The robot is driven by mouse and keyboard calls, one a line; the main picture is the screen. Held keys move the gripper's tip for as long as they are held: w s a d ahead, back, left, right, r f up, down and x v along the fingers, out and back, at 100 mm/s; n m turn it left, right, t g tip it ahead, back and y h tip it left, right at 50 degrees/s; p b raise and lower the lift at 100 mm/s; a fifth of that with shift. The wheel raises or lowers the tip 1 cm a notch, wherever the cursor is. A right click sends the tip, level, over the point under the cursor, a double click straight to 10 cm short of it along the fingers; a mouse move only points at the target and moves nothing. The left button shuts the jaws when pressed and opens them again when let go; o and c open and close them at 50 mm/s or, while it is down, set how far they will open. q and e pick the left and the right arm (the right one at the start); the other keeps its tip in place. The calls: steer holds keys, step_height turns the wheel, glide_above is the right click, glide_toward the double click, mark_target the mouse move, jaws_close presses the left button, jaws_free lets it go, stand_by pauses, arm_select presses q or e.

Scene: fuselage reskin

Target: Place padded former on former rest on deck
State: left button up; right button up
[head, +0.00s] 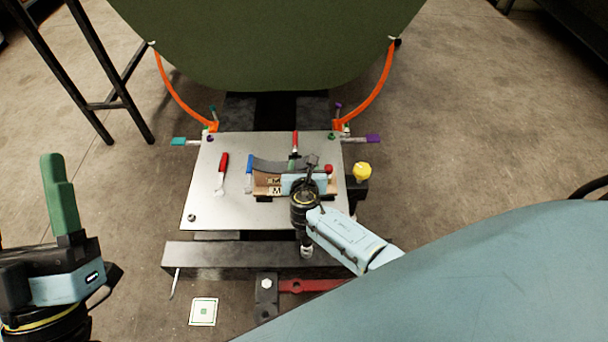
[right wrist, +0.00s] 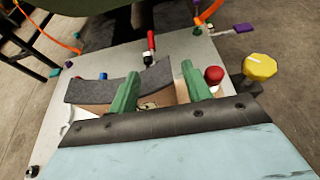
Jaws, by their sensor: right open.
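The padded former, a dark grey curved strip (head: 268,165), is at the wooden former rest (head: 262,187) on the silver deck plate (head: 210,200). In the right wrist view the grey strip (right wrist: 90,92) lies beyond and beside my fingers, with its concave edge upward. My right gripper (head: 308,170) is over the right part of the rest. Its two green fingers (right wrist: 160,90) stand apart, with tan wood showing between them. The gripper hides part of the rest, so contact under the former cannot be told. My left gripper (head: 60,195) is at the far left, away from the deck.
A red-handled tool (head: 222,172) lies on the plate left of the rest. A yellow knob (head: 362,171) and a red knob (head: 329,169) are at the right. Orange curved straps (head: 178,95) hang by the green fuselage panel (head: 270,40) behind. The plate's front left is clear.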

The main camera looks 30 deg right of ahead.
steer(key=s+a+r+m+y+p, duration=0.2)
steer(key=s+a+r+m+p, duration=0.25)
steer(key=s+r+m, duration=0.35)
arm_select(q)
steer(key=w+f+g+y+b, duration=0.1)
steer(key=w+f+g+y, duration=0.1)
steer(key=f+g, duration=0.6)
step_height(320, 180, down, 2)
steer(key=shift+w+a+y, duration=0.3)
steer(key=shift+w+y, duration=0.1)
steer(key=shift+w, duration=0.2)
arm_select(e)
steer(key=s+a+r+m+t+y, duration=0.1)
steer(key=s+a+r+m+y, duration=0.1)
steer(key=r+m, duration=0.4)
steer(key=s+a+r+m+t+y, duration=0.1)
steer(key=s+r+m+t+y, duration=0.1)
steer(key=r+m, duration=0.5)
steer(key=s+a+r+m+t+y, duration=0.1)
steer(key=s+a+r+m+y, duration=0.1)
steer(key=s+r+m+y, duration=0.2)
step_height(320, 180, up, 8)
steer(key=s+m, duration=0.1)
steer(key=m, duration=0.2)
steer(key=shift+a+t, duration=0.3)
